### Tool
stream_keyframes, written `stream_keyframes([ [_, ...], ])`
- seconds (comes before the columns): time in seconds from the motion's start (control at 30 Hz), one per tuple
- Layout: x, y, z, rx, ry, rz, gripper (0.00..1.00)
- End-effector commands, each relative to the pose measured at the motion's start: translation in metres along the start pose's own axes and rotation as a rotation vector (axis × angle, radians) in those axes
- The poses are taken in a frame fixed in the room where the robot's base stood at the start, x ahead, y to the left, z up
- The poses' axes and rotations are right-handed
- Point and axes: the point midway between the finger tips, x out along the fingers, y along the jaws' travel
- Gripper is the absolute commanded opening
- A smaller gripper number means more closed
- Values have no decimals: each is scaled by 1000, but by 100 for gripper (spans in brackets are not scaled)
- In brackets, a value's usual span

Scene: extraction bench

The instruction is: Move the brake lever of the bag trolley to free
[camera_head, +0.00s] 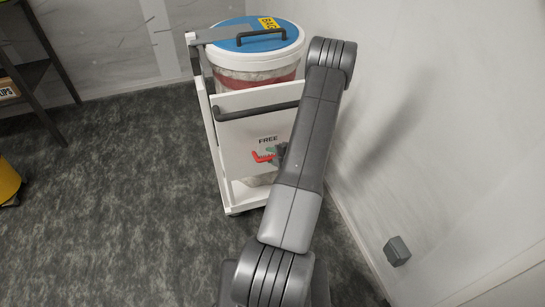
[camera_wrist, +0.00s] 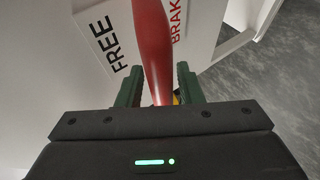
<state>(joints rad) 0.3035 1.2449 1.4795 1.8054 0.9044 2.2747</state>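The white bag trolley (camera_head: 240,130) stands ahead, its front panel marked FREE. The red brake lever (camera_head: 265,157) shows below that word, partly hidden by my arm. In the wrist view the red lever (camera_wrist: 152,45) runs down between my two green fingers, with the FREE label (camera_wrist: 110,45) to its left and the partly cut-off BRAKE label (camera_wrist: 178,20) to its right. My gripper (camera_wrist: 160,88) has its fingers apart, one on each side of the lever. A narrow gap seems to show beside the lever; contact is unclear. The lever's lower end is hidden by my gripper.
A bin with a blue lid (camera_head: 228,37) stands in the trolley, behind a dark handle bar (camera_head: 257,110). A wall runs close on the right, with a small grey box (camera_head: 397,251) on it. A dark shelf (camera_head: 30,75) and a yellow object (camera_head: 8,182) are at left. The floor between is clear.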

Motion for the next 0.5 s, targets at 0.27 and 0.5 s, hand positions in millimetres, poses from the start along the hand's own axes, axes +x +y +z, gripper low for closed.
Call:
stream_keyframes([
  [0.27,0,-2,-1,1,1,-3,38],
  [0.5,-23,-1,0,3,-1,-2,38],
])
